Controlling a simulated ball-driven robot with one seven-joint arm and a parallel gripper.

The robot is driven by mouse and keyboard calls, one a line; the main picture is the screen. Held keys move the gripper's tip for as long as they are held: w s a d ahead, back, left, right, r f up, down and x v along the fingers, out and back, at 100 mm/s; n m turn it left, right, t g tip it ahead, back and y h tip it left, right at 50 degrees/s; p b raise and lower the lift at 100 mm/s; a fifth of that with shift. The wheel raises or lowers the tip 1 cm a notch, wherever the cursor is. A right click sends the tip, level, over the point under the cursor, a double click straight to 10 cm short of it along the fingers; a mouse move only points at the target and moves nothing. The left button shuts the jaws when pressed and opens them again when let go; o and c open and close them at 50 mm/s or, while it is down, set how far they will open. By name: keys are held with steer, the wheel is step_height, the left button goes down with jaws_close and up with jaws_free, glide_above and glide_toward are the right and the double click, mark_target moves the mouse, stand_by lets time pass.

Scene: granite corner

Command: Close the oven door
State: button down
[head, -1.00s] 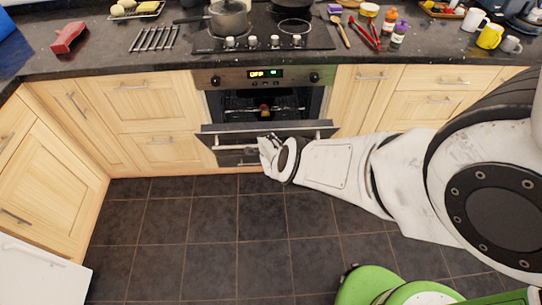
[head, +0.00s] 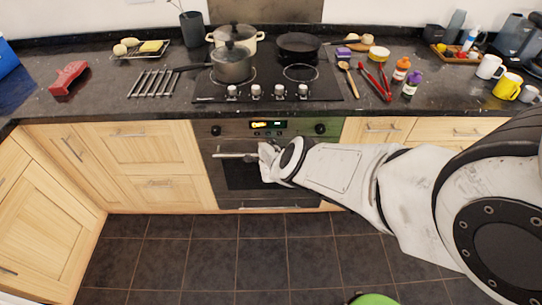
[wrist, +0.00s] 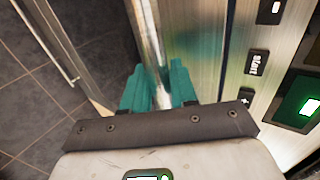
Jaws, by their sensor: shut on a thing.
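The oven door (head: 238,180) stands upright against the oven front, below the control panel (head: 290,129) with its lit display. I see no opening into the oven in the head view, but my arm covers the door's right part, so a small gap cannot be ruled out. The bar handle (head: 230,156) runs along the door's top. My gripper (head: 264,157) is at the handle's middle. In the wrist view my gripper's teal fingers (wrist: 158,82) are shut around the metal handle bar (wrist: 146,32), close beside the control panel (wrist: 245,65).
A pot (head: 232,64) stands on the hob (head: 265,87) above the oven. Wooden cabinets (head: 140,150) flank the oven. The dark tiled floor (head: 215,250) in front is clear. Bottles, mugs and utensils stand on the black worktop (head: 120,98).

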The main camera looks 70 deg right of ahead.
steer(key=shift+w+d+r, duration=0.15)
steer(key=shift+w+d, duration=0.1)
steer(key=shift+d, duration=0.1)
steer(key=c, duration=1)
jaws_free()
steer(key=shift+d, duration=0.2)
steer(key=shift+c, duration=0.2)
steer(key=shift+a+r, duration=0.1)
